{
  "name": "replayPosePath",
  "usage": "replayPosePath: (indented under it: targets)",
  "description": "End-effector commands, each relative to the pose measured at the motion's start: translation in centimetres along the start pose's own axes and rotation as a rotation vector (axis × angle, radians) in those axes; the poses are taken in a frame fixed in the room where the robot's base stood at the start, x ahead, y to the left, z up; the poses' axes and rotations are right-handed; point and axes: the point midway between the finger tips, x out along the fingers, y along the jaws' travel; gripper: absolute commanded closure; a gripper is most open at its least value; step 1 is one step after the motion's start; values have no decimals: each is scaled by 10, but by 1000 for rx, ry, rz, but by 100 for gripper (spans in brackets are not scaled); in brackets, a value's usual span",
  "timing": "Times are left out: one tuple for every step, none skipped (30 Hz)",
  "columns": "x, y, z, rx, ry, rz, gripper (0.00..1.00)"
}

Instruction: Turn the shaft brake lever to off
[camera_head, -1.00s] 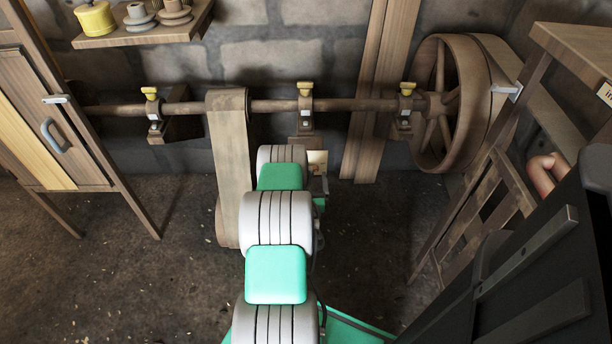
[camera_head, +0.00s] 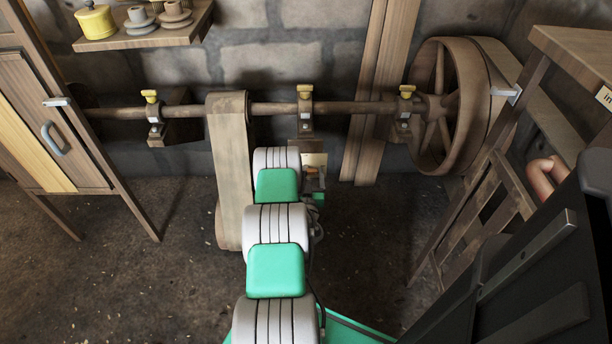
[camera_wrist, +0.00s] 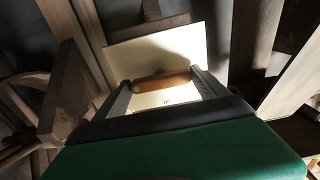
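The brake lever shows as an orange-brown handle (camera_wrist: 162,82) in front of a pale plate (camera_wrist: 185,45) in the wrist view. It lies nearly crosswise between my two fingers. My gripper (camera_wrist: 162,84) is open, with one finger near each end of the handle; I cannot tell whether they touch it. In the head view the pale plate (camera_head: 314,158) sits below the middle shaft bearing, with a small orange bit of the handle just under it. My own arm hides most of the gripper there. Small dark marks on the plate are too small to read.
A horizontal shaft (camera_head: 345,107) runs along the wall through several bearings with yellow-topped cups. A wide belt (camera_head: 232,170) hangs just left of my arm. A large spoked wheel (camera_head: 445,105) is at right. A wooden cabinet (camera_head: 50,125) stands left. Floor left of the belt is clear.

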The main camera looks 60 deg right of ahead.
Motion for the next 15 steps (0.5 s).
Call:
replayPosePath:
  targets:
    - [0, 0, 0, 0, 0, 0, 22]
    - [0, 0, 0, 0, 0, 0, 25]
    - [0, 0, 0, 0, 0, 0, 28]
    - [0, 0, 0, 0, 0, 0, 30]
    - [0, 0, 0, 0, 0, 0, 33]
    - [0, 0, 0, 0, 0, 0, 36]
    - [0, 0, 0, 0, 0, 1, 38]
    - [0, 0, 0, 0, 0, 1, 41]
    - [0, 0, 0, 0, 0, 1, 44]
    - [0, 0, 0, 0, 0, 1, 47]
    - [0, 0, 0, 0, 0, 1, 49]
    - [0, 1, 0, 0, 0, 1, 52]
    - [0, 1, 0, 0, 0, 1, 55]
    - [0, 1, 0, 0, 0, 1, 57]
    - [0, 1, 0, 0, 0, 1, 59]
